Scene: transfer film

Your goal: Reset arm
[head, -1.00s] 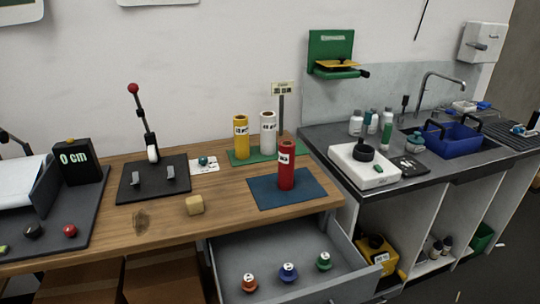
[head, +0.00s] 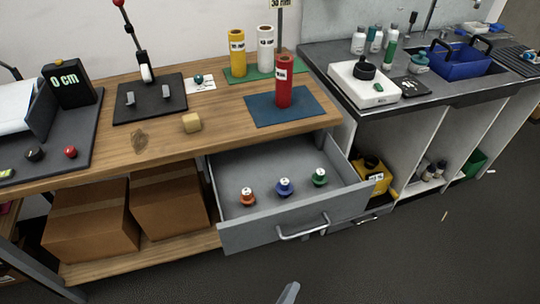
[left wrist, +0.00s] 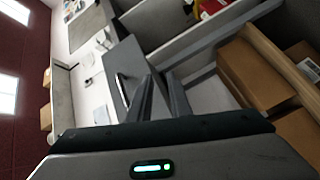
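My left gripper (head: 288,293) barely enters the head view at the bottom edge, low in front of the open drawer (head: 340,207) and apart from it. In the left wrist view the same gripper (left wrist: 160,88) shows two dark fingers with a gap between them and nothing held. The drawer (left wrist: 124,72) also shows beyond the fingers there. My right gripper is in neither view. A red roll (head: 284,82) stands upright on a blue mat (head: 260,110). A yellow roll (head: 237,53) and a white roll (head: 265,48) stand behind it on a green mat (head: 236,77).
An orange spool (head: 247,197), a blue spool (head: 285,187) and a green spool (head: 319,177) stand in the drawer. Cardboard boxes (head: 92,220) sit on the shelf below the wooden table (head: 190,150). A sink counter (head: 430,103) is at right.

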